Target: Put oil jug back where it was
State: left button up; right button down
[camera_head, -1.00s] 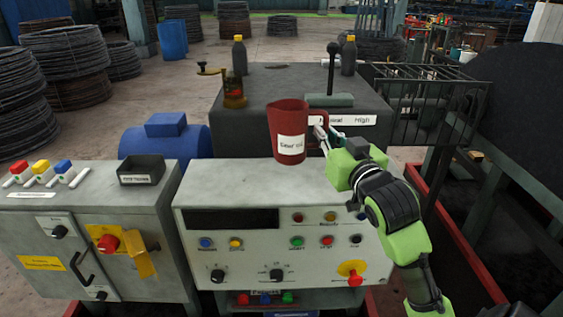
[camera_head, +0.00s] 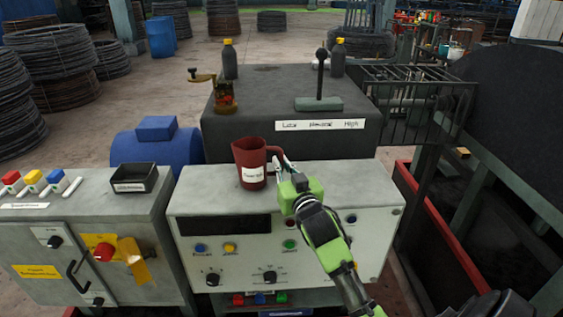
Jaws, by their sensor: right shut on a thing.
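The oil jug (camera_head: 248,163) is a dark red, open-topped jug with a white label, upright at the rear middle of the grey control console's top (camera_head: 200,190). I cannot tell whether its base touches the surface. My right gripper (camera_head: 279,166) is shut on the jug's handle, on the jug's right side. The fingers partly cover the handle. My left gripper is not in view.
Behind the console stands a dark gearbox (camera_head: 250,130) with a lever (camera_head: 320,80), two dark bottles and a brass oiler (camera_head: 223,97). A small black tray (camera_head: 135,178) lies on the left cabinet. The console top left of the jug is clear.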

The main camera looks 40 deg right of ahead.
jog(key=shift+f, duration=0.1)
jog(key=c, duration=2.2)
grip_release()
jog(key=shift+f, duration=0.1)
jog(key=shift+o, duration=0.2)
jog(key=shift+s, duration=0.1)
jog(key=shift+s, duration=0.15)
jog(key=b+v, duration=0.3)
jog(key=v, duration=0.7)
jog(key=shift+s+a, duration=0.1)
jog(key=shift+s, duration=0.25)
jog(key=shift+s+a, duration=0.15)
jog(key=shift+s, duration=0.3)
